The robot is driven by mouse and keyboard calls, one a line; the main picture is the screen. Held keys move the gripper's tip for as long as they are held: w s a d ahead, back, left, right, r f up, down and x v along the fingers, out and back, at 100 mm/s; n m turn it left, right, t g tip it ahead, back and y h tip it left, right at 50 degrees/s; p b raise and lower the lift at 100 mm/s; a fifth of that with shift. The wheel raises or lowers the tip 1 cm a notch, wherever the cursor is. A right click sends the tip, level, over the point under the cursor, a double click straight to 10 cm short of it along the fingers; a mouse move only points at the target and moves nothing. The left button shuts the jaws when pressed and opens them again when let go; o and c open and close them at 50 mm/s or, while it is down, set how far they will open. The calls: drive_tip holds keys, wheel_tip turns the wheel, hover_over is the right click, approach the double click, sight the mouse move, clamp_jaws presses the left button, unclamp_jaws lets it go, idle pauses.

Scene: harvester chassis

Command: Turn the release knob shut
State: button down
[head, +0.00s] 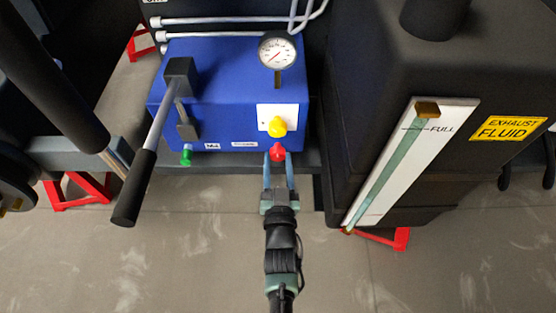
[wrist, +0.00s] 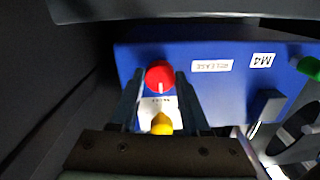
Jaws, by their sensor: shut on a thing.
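The red release knob (head: 277,152) is on the lower front of the blue pump box (head: 225,105), below a yellow knob (head: 277,126). My gripper (head: 277,160) reaches up to the red knob with one finger on each side and is shut on it. In the wrist view the red knob (wrist: 160,76) sits between my fingertips (wrist: 159,80), with a white line on its face pointing down the picture. The yellow knob (wrist: 162,124) shows between the fingers, nearer the gripper's body. A label reading RELEASE (wrist: 212,66) is on the box.
A pressure gauge (head: 278,52) and a lever with a black handle (head: 134,188) are on the box, with a green knob (head: 187,155) lower left. A dark exhaust fluid tank (head: 370,75) stands close on the right. The floor (head: 190,265) in front is clear.

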drive_tip(key=shift+m, duration=0.3)
drive_tip(key=shift+c, duration=1.9)
unclamp_jaws()
drive_tip(key=s+p, duration=0.4)
drive_tip(key=s, duration=0.9)
drive_tip(key=shift+d, duration=0.15)
